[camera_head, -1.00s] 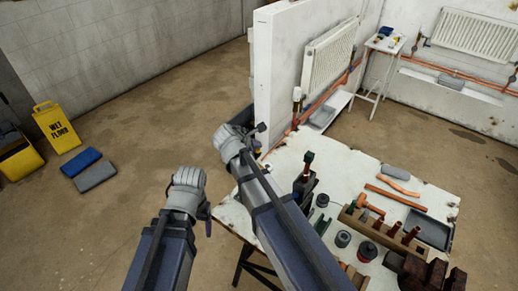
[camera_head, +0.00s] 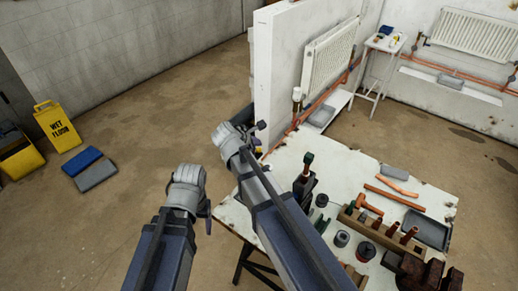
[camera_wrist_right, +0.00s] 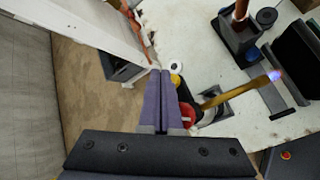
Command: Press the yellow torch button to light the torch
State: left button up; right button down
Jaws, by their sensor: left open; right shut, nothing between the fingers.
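The torch shows in the right wrist view, with a brass tube (camera_wrist_right: 230,95), a dark body, a red part (camera_wrist_right: 187,115) and a yellow button (camera_wrist_right: 176,80). A small blue-violet glow (camera_wrist_right: 274,75) shows at the tube's far end. My right gripper (camera_wrist_right: 160,72) is shut and empty, its tips right beside the yellow button; I cannot tell whether they touch it. In the head view my right gripper (camera_head: 260,128) is over the table's left corner and mostly hides the torch. My left gripper (camera_head: 207,215) is open and empty, left of the table.
The white table (camera_head: 290,160) holds a vice (camera_head: 304,185), a wooden rack with copper fittings (camera_head: 372,228), copper pipes (camera_head: 395,198) and a grey tray (camera_head: 425,230). A white partition (camera_head: 285,75) with a radiator (camera_head: 330,55) stands behind. A wet floor sign (camera_head: 57,128) stands on open floor at left.

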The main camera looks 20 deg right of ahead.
aim_at(257, 155)
notch_tip(257, 155, up, 5)
jog(key=p, duration=0.4)
jog(key=shift+p, duration=0.35)
jog(key=shift+s+f, duration=0.1)
jog(key=s+a+f+m+g+y, duration=0.1)
jog(key=s+f+m+g+y, duration=0.2)
jog(key=s+m, duration=0.6)
jog(key=s+f+m+g+y, duration=0.3)
jog(key=s+f+m+y, duration=0.1)
jog(key=s+m, duration=0.5)
jog(key=s+a+f+n+h+b, duration=0.1)
jog(key=s+a+f+n+b, duration=0.3)
jog(key=a+f+b, duration=0.3)
jog(key=s+a, duration=0.1)
jog(key=a, duration=0.3)
jog(key=shift+s+g+h+b, duration=0.15)
jog(key=shift+g+h+b, duration=0.15)
jog(key=shift+b, duration=0.05)
